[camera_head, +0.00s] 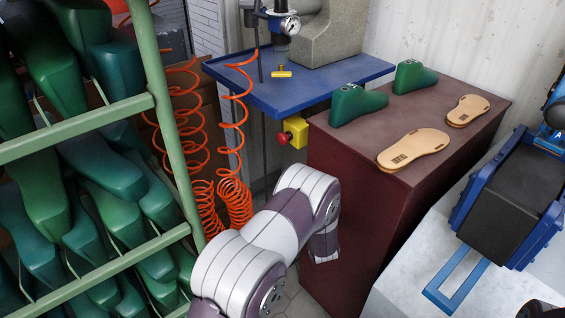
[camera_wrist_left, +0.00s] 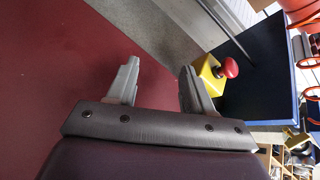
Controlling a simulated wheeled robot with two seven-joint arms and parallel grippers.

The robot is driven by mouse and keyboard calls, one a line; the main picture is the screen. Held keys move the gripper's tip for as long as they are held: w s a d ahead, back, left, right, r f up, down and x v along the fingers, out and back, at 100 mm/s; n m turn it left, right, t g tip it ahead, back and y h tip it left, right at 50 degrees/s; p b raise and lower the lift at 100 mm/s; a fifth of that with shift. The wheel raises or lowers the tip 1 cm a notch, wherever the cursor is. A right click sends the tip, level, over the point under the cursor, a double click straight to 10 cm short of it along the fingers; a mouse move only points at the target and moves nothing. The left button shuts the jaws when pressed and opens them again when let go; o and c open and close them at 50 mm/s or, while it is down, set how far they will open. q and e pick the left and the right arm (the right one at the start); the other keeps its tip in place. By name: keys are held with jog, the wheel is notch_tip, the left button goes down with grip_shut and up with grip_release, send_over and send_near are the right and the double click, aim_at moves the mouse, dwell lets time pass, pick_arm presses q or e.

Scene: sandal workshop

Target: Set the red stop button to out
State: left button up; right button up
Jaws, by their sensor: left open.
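The red stop button (camera_head: 284,138) is on a yellow box (camera_head: 298,131) under the front edge of the blue table. In the left wrist view the red button (camera_wrist_left: 230,67) is a round cap standing off the yellow box (camera_wrist_left: 209,78); whether it is pressed in or out I cannot tell. My left gripper (camera_wrist_left: 159,66) is open and empty, with the button beyond its right finger, outside the jaws. In the head view my left arm comes up from the bottom and its gripper is hidden.
The blue table (camera_head: 270,100) carries a press. A dark red cabinet (camera_head: 350,215) stands right of the button, with green lasts (camera_head: 356,103) and tan soles (camera_head: 413,148) on it. Orange coiled hoses (camera_head: 236,195) hang left of the button. A green rack (camera_head: 170,140) fills the left.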

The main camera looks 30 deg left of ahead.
aim_at(284, 144)
pick_arm(q)
notch_tip(284, 144, up, 8)
jog(key=s+a+m+t+y, duration=0.1)
jog(key=a+m+y, duration=0.15)
jog(key=y, duration=0.35)
jog(key=shift+n, duration=0.25)
jog(key=b+x, duration=0.2)
jog(key=x, duration=1)
jog(key=shift+w+a, duration=0.1)
jog(key=shift+a, duration=0.1)
